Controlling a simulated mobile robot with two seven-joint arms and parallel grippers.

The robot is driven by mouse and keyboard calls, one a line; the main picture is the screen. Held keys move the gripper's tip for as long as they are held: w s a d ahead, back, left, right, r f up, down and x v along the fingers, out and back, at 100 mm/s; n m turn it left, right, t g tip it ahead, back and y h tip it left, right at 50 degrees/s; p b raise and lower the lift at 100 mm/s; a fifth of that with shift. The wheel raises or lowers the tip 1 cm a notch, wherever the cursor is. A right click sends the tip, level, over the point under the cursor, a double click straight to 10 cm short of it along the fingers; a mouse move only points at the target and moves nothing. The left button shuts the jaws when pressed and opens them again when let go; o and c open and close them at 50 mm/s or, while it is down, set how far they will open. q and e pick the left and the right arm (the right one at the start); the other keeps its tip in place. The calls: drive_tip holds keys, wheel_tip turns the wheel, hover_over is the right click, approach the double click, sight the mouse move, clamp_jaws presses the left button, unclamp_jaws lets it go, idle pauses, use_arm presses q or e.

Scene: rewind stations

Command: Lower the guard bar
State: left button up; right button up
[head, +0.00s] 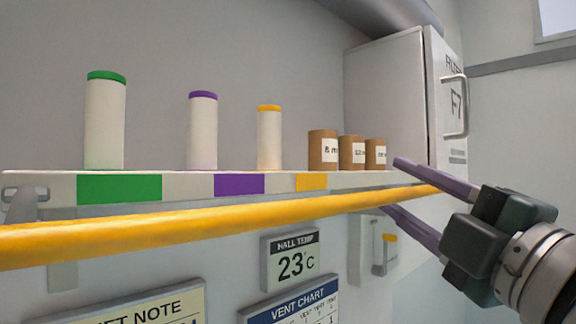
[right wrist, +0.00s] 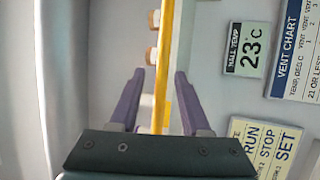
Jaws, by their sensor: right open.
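The guard bar is a long yellow bar (head: 200,222) that runs across the front of the shelf, just below its edge. It also shows in the right wrist view (right wrist: 166,50), running lengthwise through the middle. My right gripper (head: 391,185) is open at the bar's right part, with one purple finger above the bar and one below it. In the right wrist view the bar passes between the two fingers of the gripper (right wrist: 159,75), with gaps on both sides. My left gripper is not in view.
A shelf (head: 55,187) carries white cylinders with green (head: 105,125), purple (head: 203,130) and orange (head: 269,140) caps, and three brown containers (head: 352,152). A white cabinet (head: 385,100) with a handle stands at right. A temperature sign (head: 290,260) hangs below the bar.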

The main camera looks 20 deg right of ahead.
drive_tip(key=shift+p+x, duration=0.45)
drive_tip(key=shift+x, duration=1.05)
drive_tip(key=shift+c, duration=0.2)
clamp_jaws()
